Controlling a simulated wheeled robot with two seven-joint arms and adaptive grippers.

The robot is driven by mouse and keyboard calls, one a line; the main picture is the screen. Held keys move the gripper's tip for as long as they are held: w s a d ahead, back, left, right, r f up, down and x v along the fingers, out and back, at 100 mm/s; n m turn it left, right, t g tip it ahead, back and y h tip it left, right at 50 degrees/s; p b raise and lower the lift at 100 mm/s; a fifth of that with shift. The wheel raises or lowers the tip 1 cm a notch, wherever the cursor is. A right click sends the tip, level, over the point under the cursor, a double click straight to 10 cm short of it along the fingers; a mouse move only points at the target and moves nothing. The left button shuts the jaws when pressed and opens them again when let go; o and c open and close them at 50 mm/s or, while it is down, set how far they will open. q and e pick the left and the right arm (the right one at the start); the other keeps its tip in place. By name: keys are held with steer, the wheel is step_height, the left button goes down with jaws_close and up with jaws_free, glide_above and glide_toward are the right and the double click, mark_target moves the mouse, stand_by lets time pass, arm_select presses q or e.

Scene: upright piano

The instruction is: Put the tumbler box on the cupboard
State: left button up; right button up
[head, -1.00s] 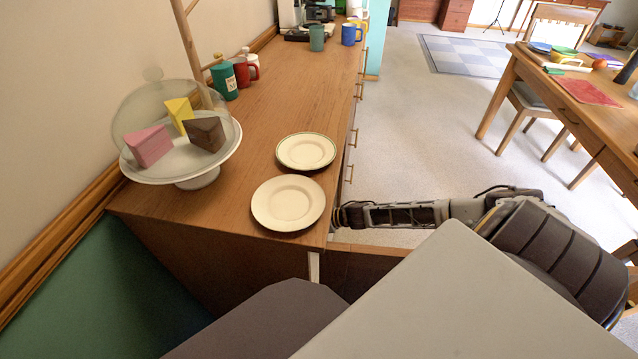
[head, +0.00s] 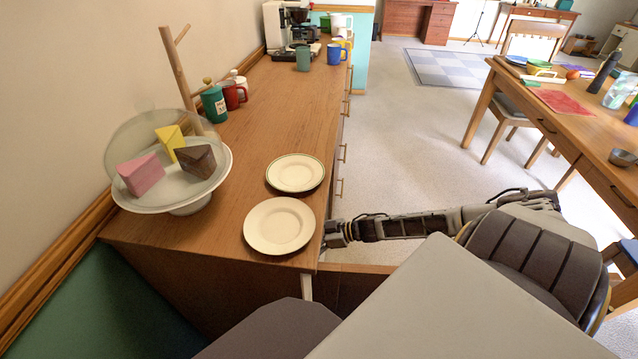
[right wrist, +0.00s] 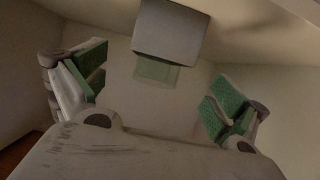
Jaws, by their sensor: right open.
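The cupboard (head: 268,118) is a long wooden unit along the left wall, with a row of drawer handles on its right side. The gripper seems to be inside a pale-walled space. My left gripper is not in view.
Two cream plates (head: 279,225) (head: 295,173) lie near the cupboard's right edge. A cake stand (head: 216,173) with cake slices and a tilted clear dome stands at left. Mugs (head: 213,104) and a coffee machine (head: 287,27) are farther back. The cupboard top's middle is clear.

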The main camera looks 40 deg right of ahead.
steer(key=shift+p+v, duration=0.6)
steer(key=shift+v, duration=0.95)
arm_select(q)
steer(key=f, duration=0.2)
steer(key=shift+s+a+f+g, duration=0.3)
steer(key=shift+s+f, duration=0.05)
arm_select(e)
steer(key=shift+s+d+r, duration=0.3)
steer(key=shift+s+d, duration=0.15)
steer(key=shift+s, duration=0.1)
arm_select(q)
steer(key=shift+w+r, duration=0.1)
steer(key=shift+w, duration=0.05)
